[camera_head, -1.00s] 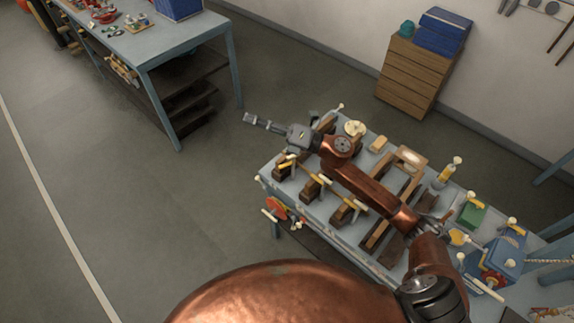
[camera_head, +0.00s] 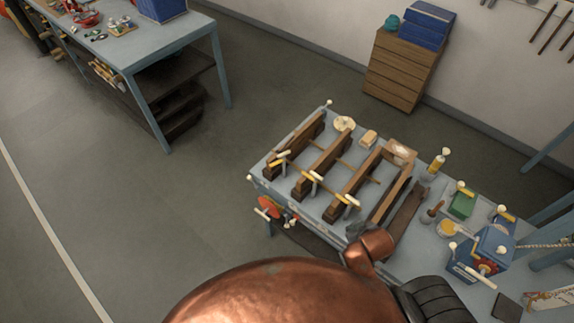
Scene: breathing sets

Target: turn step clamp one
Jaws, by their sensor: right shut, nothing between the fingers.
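Three wooden step clamps stand side by side on a blue-grey bench: a left one (camera_head: 300,144), a middle one (camera_head: 326,164) and a right one (camera_head: 355,184). Each has a pale handle at its near end: left (camera_head: 280,158), middle (camera_head: 312,177), right (camera_head: 347,200). I cannot tell which one is numbered one. My left gripper is not in view.
The bench (camera_head: 286,190) also holds a wooden frame (camera_head: 390,185), a yellow bottle (camera_head: 437,163), a green box (camera_head: 463,203) and a blue machine (camera_head: 485,250). A red wheel (camera_head: 269,207) sticks out from its front. The floor to the left is clear.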

